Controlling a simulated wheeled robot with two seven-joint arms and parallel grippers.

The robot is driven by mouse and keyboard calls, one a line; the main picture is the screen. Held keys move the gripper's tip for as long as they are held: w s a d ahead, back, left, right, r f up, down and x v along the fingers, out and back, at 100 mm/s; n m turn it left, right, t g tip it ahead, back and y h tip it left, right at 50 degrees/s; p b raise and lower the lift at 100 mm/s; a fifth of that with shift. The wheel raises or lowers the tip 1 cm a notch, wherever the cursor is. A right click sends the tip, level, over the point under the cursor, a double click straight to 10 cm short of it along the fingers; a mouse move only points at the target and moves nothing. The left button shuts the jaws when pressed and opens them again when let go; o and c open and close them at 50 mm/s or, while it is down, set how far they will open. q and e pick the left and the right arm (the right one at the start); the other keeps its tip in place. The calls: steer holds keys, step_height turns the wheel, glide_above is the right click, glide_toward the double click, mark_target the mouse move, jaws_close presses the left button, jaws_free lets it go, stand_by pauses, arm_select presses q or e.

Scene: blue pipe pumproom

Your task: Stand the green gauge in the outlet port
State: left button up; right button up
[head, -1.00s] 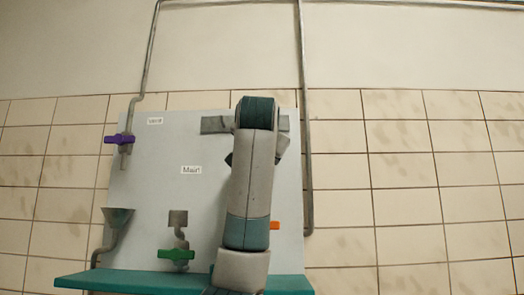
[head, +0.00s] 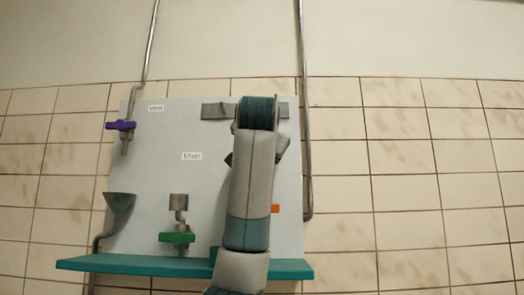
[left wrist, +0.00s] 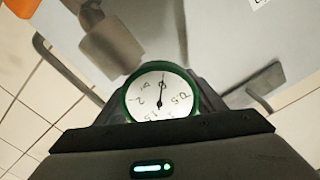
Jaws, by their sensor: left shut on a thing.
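The green gauge (left wrist: 160,92) has a white dial and a green rim. It shows in the left wrist view, dial toward the camera and its markings upside down. My left gripper (left wrist: 163,88) is shut on it. In the head view my left arm stands in front of the panel and hides the gauge and most of the gripper. A grey cup-shaped pipe end (left wrist: 110,42), perhaps the outlet port, lies up and left of the gauge in the wrist view, apart from it. The arm hides it in the head view. My right gripper is not in view.
The pale panel (head: 160,180) carries a purple valve (head: 121,125), a grey funnel (head: 118,203), a green-handled valve (head: 177,238) below a grey cup (head: 179,200), and a grey bar (head: 216,110). An orange handle (head: 276,209) shows beside my arm. A teal shelf (head: 130,265) runs below.

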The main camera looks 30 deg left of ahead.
arm_select(q)
steer(key=shift+f, duration=0.1)
stand_by(0.3)
steer(key=o, duration=1.3)
steer(key=shift+c, duration=0.2)
